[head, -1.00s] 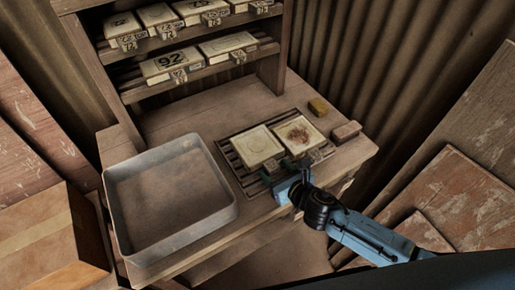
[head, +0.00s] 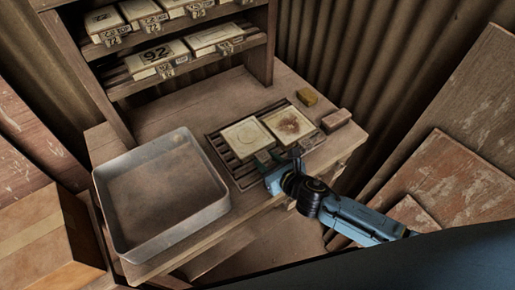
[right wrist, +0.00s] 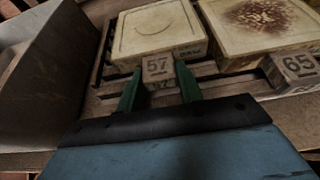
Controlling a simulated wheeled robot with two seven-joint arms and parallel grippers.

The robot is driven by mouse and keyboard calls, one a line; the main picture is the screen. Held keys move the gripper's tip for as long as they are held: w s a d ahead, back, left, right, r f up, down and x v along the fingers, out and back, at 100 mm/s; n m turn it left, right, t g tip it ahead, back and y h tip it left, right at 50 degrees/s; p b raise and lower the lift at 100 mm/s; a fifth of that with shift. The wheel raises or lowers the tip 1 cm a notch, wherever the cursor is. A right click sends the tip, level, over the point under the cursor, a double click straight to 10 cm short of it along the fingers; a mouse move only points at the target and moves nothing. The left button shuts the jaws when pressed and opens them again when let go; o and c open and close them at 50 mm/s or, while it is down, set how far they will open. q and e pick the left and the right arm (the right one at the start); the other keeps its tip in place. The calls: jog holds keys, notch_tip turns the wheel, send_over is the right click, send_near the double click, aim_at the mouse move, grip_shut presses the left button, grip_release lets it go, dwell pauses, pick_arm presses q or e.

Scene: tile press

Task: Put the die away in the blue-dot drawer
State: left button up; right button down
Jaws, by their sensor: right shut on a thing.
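A cream square die (head: 247,137) with a ring on its face lies on the slatted rack (head: 219,146) on the bench. Its front block (right wrist: 157,70), marked 57, shows in the right wrist view. My right gripper (right wrist: 158,80) has a green finger on each side of this block and is shut on it. In the head view my right gripper (head: 279,163) is at the die's front edge, low over the bench. A second die (head: 289,124), with a rust-brown stain, lies beside it; its block (right wrist: 295,68) reads 65. No blue dot is visible. My left gripper is out of view.
A grey metal tray (head: 213,211) stands left of the rack. A shelf (head: 195,66) with several numbered dies stands behind. Drawer fronts under the bench edge are mostly hidden.

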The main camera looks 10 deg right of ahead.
jog(key=s+d+r+m+h+b, duration=0.1)
jog(key=d+r+m+h, duration=0.1)
jog(key=r, duration=0.8)
jog(key=s+d+r+m+t+h+b, duration=0.1)
jog(key=d+r, duration=0.3)
jog(key=r, duration=0.6)
jog(key=shift+s+d+r+m+h+b, duration=0.35)
jog(key=shift+s+m+h, duration=0.15)
jog(key=shift+h, duration=0.3)
jog(key=shift+w, duration=0.1)
